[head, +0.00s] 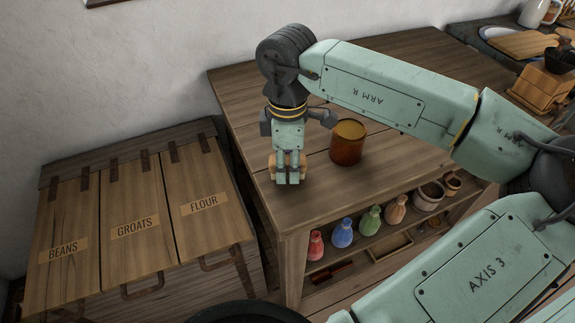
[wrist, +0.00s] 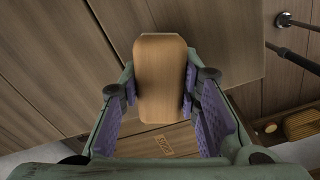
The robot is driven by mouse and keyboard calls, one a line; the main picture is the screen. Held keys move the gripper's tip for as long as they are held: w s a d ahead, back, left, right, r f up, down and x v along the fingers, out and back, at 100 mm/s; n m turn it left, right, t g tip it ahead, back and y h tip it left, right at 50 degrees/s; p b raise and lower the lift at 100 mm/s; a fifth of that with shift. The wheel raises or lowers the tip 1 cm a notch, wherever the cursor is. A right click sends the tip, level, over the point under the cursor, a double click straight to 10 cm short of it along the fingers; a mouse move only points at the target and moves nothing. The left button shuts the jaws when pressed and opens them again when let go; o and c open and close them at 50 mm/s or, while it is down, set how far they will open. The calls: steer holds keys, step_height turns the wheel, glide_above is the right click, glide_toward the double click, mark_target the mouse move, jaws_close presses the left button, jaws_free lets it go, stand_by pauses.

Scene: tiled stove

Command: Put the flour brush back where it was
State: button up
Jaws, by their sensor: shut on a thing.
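A light wooden block, which I take to be the flour brush (wrist: 160,75), is clamped between the two fingers of my gripper (head: 288,178). In the head view only small wooden parts of the brush (head: 302,165) show beside the fingers. Its bristles are hidden. My gripper points down over the left front part of the wooden table. I cannot tell whether the brush touches the tabletop. The flour bin (head: 205,205), with a closed lid labelled FLOUR, stands left of the table, beside the GROATS and BEANS lids.
A brown jar (head: 347,143) stands on the table (head: 240,110), close right of my gripper. Several coloured bottles (head: 342,232) and bowls (head: 429,196) fill the shelf below. A wooden grinder (head: 543,86) stands at the far right. The table's back left is clear.

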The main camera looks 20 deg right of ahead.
mark_target(287, 159)
steer(key=shift+f, duration=0.35)
steer(key=shift+f+b, duration=0.3)
steer(key=shift+b, duration=0.05)
steer(key=o, duration=1.1)
steer(key=shift+r, duration=0.1)
steer(key=shift+r, duration=0.1)
step_height(287, 159, up, 12)
steer(key=p, duration=0.6)
steer(key=shift+r, duration=0.1)
